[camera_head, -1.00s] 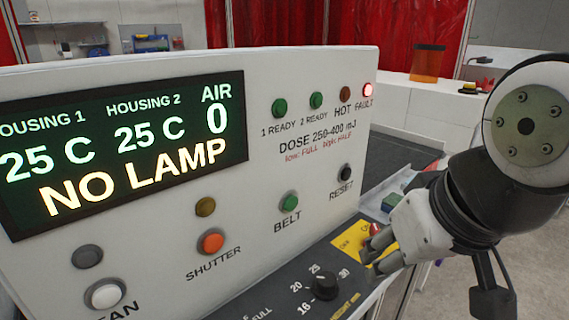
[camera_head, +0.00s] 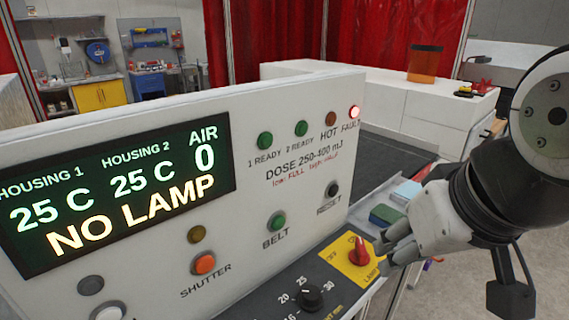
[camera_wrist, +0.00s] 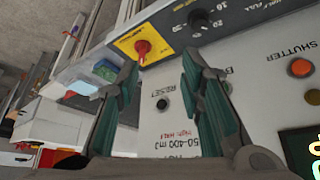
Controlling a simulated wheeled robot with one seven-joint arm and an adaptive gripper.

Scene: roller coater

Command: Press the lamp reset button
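The panel's RESET button (camera_head: 332,189) is a small dark round button in a grey ring, at the right of the panel face, above its printed label. In the wrist view the same button (camera_wrist: 162,104) shows between my two fingers, beyond them. My gripper (camera_head: 390,252) is right of the button and lower in the head view, beside the red knob. Its fingers (camera_wrist: 160,58) are spread apart with nothing between them. It appears apart from the panel. The display (camera_head: 115,190) reads NO LAMP, and the red FAULT light (camera_head: 354,112) is lit.
A red rotary knob (camera_head: 358,250) on a yellow plate and a black dial (camera_head: 309,297) stick up from the ledge below the panel. Green BELT (camera_head: 277,222) and orange SHUTTER (camera_head: 204,263) buttons lie left of RESET. Small coloured blocks (camera_head: 388,215) lie behind the knob.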

